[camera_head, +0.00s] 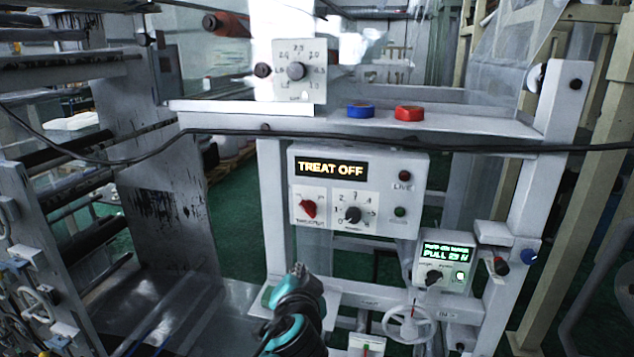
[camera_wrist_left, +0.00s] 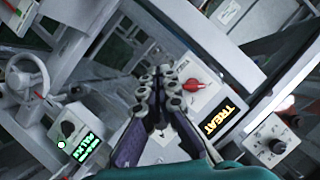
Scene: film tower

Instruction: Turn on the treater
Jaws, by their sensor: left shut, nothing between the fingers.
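The treater panel (camera_head: 412,162) is a light grey box mounted on the machine frame in the head view. Its display (camera_head: 331,167) reads "TREAT OFF". A red switch knob (camera_head: 308,208) sits at its lower left, with a black numbered dial (camera_head: 352,214) to the right. My left gripper (camera_head: 298,270) is below the panel and apart from it, pointing up. In the left wrist view its fingers (camera_wrist_left: 157,78) are shut and empty, with the red knob (camera_wrist_left: 193,85) just beyond them to the right and the display (camera_wrist_left: 222,118) partly hidden. The right gripper is not in view.
A pull-control box (camera_head: 447,262) with a green display and a handwheel (camera_head: 408,323) stand to the lower right. Blue (camera_head: 360,111) and red (camera_head: 409,113) rolls lie on the shelf above. A black cable (camera_head: 450,145) crosses in front of the frame.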

